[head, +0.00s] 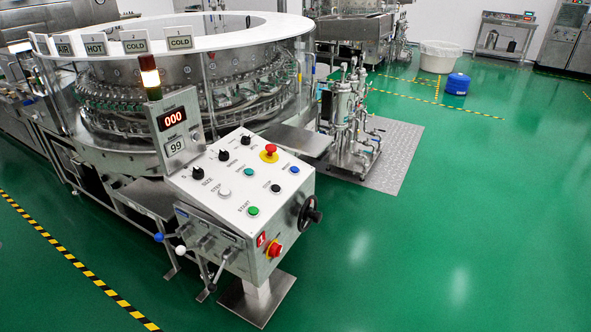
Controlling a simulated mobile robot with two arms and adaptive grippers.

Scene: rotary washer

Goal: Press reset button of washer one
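The washer (190,85) is a large round steel machine with a white ring on top, at the upper left. Its sloped white control panel (262,190) stands in front, with a red label (262,239) that seems to read 1. The panel has a blue button (294,170), black button (275,187), teal button (249,172), white button (224,192) and green button (253,211) beside the word START. A red mushroom button (269,150) sits on yellow. I cannot read which one is labelled reset. Neither gripper is in view.
A display post (173,118) with a lit lamp shows 000 and 99. A handwheel (308,212) and a red knob (274,249) stick out from the panel box. Levers (180,250) project at its left. Green floor (430,230) is clear to the right.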

